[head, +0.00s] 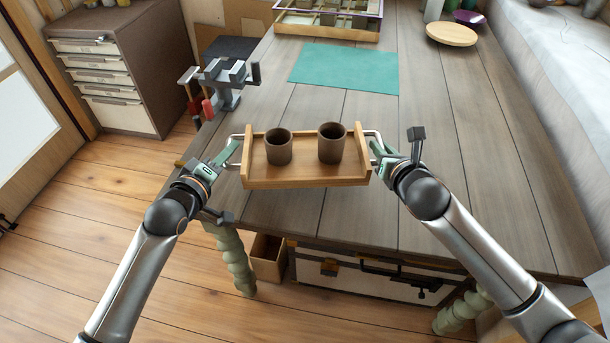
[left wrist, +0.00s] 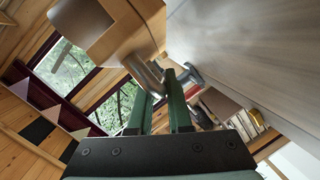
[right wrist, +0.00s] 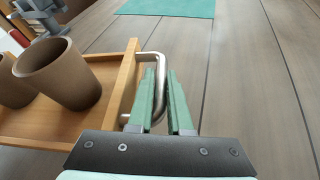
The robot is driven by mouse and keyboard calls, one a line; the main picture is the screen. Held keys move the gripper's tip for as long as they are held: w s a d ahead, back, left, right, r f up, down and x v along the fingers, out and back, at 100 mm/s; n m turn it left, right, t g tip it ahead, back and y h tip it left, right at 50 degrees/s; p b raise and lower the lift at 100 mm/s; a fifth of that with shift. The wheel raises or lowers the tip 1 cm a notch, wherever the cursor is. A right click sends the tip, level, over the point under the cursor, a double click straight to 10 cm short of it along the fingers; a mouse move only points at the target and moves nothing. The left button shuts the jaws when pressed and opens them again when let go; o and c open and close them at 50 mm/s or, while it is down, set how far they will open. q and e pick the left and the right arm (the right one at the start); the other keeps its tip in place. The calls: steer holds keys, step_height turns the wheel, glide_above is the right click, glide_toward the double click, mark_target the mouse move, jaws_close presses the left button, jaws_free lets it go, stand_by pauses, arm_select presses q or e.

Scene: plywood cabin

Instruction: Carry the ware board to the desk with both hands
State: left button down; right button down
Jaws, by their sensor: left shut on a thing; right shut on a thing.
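The ware board (head: 305,182) is a wooden tray with raised ends and a metal handle at each end. It is at the near part of the grey plank desk (head: 440,110); I cannot tell whether it touches the top. Two brown cups, a left one (head: 278,150) and a right one (head: 332,145), stand upright on it. My left gripper (head: 231,152) is shut on the left handle (left wrist: 150,78). My right gripper (head: 378,150) is shut on the right handle (right wrist: 158,58), with the board to its left in the right wrist view.
A teal mat (head: 345,69) lies flat beyond the board. A grey vise (head: 225,82) is at the desk's left edge. A round wooden disc (head: 451,35), purple bowl (head: 468,17) and a divided tray (head: 328,32) are at the back. The desk's middle right is clear.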

mark_target(234, 180)
arm_select(q)
steer(key=shift+f, duration=0.1)
arm_select(e)
steer(key=shift+f, duration=0.1)
